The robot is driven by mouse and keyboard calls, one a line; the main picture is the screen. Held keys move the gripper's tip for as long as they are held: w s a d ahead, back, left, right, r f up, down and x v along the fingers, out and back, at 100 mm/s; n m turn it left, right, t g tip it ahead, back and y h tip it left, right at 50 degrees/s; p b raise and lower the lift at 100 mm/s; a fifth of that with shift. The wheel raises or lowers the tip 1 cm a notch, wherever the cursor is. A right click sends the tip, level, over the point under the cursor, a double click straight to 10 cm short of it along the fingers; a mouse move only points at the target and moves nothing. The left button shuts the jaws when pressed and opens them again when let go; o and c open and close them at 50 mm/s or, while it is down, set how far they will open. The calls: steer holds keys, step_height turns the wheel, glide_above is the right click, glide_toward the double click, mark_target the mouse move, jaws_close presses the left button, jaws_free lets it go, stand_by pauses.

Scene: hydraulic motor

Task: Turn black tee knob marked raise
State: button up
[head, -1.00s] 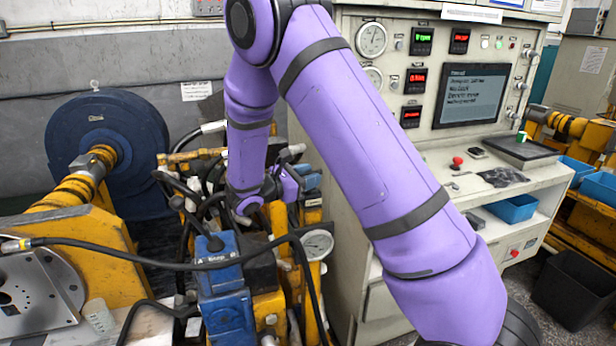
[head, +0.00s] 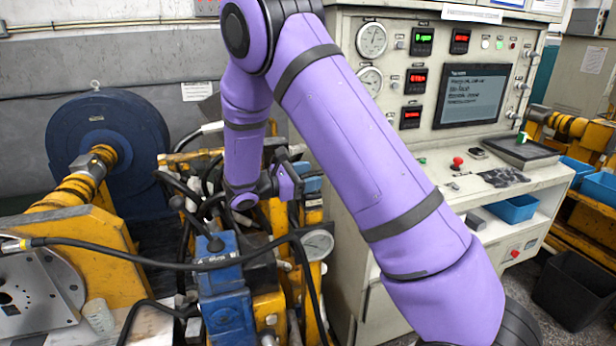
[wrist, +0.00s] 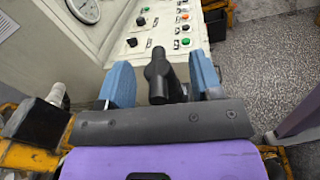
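In the wrist view, my gripper (wrist: 160,64) has its two blue fingers spread apart. A black tee-shaped knob (wrist: 157,77) shows between them, with a visible gap on each side, so the fingers do not appear shut on it. I cannot tell how far the knob lies beyond the fingertips. No "raise" marking can be read. In the head view, my purple wrist hangs low among the hoses and yellow machine parts, and the fingers cannot be made out clearly there.
A grey control cabinet (head: 345,180) with gauges and displays stands right of the wrist. A pressure gauge (head: 318,244), blue valve blocks (head: 222,275) and black hoses (head: 150,266) crowd close below and left. The wrist view shows a panel of coloured buttons (wrist: 182,28) beyond the fingers.

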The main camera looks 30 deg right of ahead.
steer(key=a, duration=1)
steer(key=shift+w+a, duration=0.4)
steer(key=s+d+r+m+y, duration=0.3)
steer(key=s+r+m+y, duration=0.2)
steer(key=s+r+y, duration=0.45)
steer(key=s+d+r+m+y, duration=0.4)
steer(key=s+r+m, duration=0.15)
steer(key=s, duration=0.75)
steer(key=s+a+r+m+t+y, duration=0.3)
steer(key=s+t, duration=0.3)
steer(key=s, duration=0.3)
steer(key=shift+s+a+m+t+y, duration=0.15)
steer(key=shift+s+m+t+y, duration=0.2)
steer(key=shift+m+y, duration=0.4)
stand_by(2.7)
